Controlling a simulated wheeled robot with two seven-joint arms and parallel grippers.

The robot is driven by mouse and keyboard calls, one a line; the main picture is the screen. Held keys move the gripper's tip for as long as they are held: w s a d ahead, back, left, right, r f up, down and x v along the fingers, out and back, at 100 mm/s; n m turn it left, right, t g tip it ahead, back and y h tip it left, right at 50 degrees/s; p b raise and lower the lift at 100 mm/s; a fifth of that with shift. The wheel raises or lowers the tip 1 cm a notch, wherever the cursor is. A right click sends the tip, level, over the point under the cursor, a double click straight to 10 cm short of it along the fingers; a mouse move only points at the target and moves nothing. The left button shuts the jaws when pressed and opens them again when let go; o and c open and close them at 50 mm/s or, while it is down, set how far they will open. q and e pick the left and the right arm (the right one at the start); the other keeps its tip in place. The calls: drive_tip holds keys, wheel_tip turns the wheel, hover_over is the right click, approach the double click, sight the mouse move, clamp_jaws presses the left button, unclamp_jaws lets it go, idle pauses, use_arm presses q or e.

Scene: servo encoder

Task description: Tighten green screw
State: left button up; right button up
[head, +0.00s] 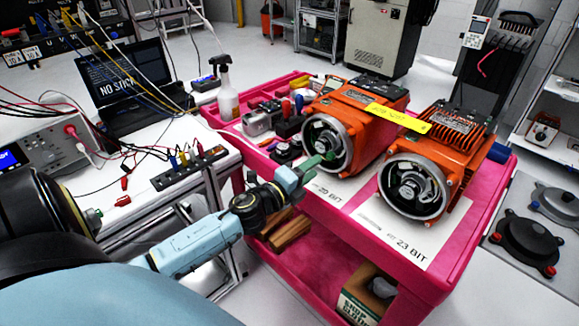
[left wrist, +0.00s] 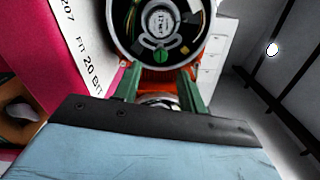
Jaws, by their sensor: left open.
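Two orange servo motors stand on the pink cart, each with a round open end facing me. The left motor (head: 352,112) is by the "20 BIT" label, the right motor (head: 432,165) by "23 BIT". My left gripper (head: 312,163) is in front of the left motor's open end, with its jaws open and empty. In the left wrist view, its two green fingers (left wrist: 158,78) point at the encoder (left wrist: 160,22) inside the ring. The green screw (left wrist: 161,56) shows at the encoder's lower edge, ahead of and between the fingertips. I cannot tell whether they touch anything. My right gripper is not in view.
The pink cart (head: 475,228) also holds a spray bottle (head: 227,92) and small tools at the back left. A yellow strip (head: 398,117) spans the motors. A white bench (head: 70,185) with cables and a laptop stands left. Gaps between gripper and motor are small.

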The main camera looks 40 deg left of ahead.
use_arm(q)
drive_tip(key=s, duration=0.8)
drive_tip(key=shift+s+a, duration=0.15)
drive_tip(key=shift+a, duration=0.15)
drive_tip(key=s+f+n+g+y, duration=0.1)
drive_tip(key=s+f+n+g, duration=0.25)
drive_tip(key=f, duration=0.65)
drive_tip(key=s+f+n+g+y, duration=0.1)
drive_tip(key=s+f+n+g, duration=0.2)
drive_tip(key=f, duration=0.8)
drive_tip(key=s+f+n+g, duration=0.1)
drive_tip(key=s+f+n, duration=0.3)
drive_tip(key=f, duration=0.6)
drive_tip(key=s+d+f+n+g, duration=0.2)
drive_tip(key=s+f, duration=0.4)
drive_tip(key=s, duration=0.3)
drive_tip(key=s+d+f+n+g, duration=0.3)
drive_tip(key=s+d+f+g, duration=0.1)
drive_tip(key=s, duration=0.5)
drive_tip(key=s+d+f+n+g, duration=0.3)
drive_tip(key=s+d+f, duration=0.1)
drive_tip(key=s+f, duration=0.4)
drive_tip(key=shift+s+d+f+h, duration=0.25)
drive_tip(key=shift+s+h, duration=0.15)
drive_tip(key=shift+s, duration=0.3)
